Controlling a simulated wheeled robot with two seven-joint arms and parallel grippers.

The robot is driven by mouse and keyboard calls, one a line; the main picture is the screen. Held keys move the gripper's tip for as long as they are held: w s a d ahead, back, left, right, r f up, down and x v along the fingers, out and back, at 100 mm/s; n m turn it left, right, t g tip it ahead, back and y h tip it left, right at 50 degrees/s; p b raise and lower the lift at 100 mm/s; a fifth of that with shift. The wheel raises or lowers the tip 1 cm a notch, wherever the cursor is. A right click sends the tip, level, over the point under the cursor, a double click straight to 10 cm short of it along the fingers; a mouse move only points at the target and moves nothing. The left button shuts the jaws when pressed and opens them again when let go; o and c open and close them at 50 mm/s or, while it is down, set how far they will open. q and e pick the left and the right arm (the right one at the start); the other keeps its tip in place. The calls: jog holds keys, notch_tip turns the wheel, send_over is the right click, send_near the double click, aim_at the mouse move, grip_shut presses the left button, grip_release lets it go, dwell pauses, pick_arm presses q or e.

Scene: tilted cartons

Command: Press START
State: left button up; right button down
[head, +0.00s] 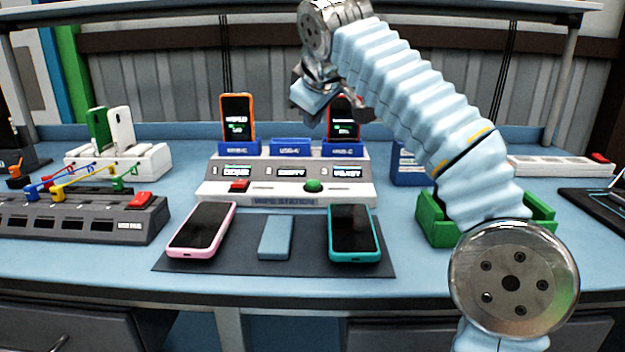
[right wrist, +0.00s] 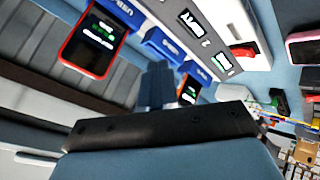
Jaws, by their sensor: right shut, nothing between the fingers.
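The white and grey wipe station (head: 215,190) stands mid-table, with a round green button (head: 313,186) and a red button (head: 239,186) on its front. No START label is legible. The red button also shows in the right wrist view (right wrist: 243,50); the green one does not. My right gripper (head: 335,105) is raised above and behind the green button, in front of the red-cased phone (head: 345,130), partly hiding it. In the right wrist view its fingers (right wrist: 158,85) are together and empty. My left gripper is not in view.
An orange-cased phone (head: 237,110) stands in the left dock; the middle dock (head: 290,148) is empty. A dark mat (head: 300,262) holds a pink phone (head: 202,230), a blue block (head: 275,237) and a teal phone (head: 354,233). A green tray (head: 432,222) is at right.

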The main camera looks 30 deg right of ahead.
jog(key=b, duration=0.1)
send_over(313, 184)
notch_tip(313, 184, down, 7)
jog(key=shift+f, duration=0.1)
jog(key=shift+f+b, duration=0.65)
jog(key=shift+f, duration=0.2)
dwell(1.5)
jog(key=shift+f, duration=0.35)
jog(key=shift+f+b, duration=0.5)
jog(key=shift+b, duration=0.1)
dwell(0.7)
jog(key=shift+d+r+p, duration=0.1)
jog(key=shift+r+p, duration=0.85)
jog(key=shift+p, duration=0.05)
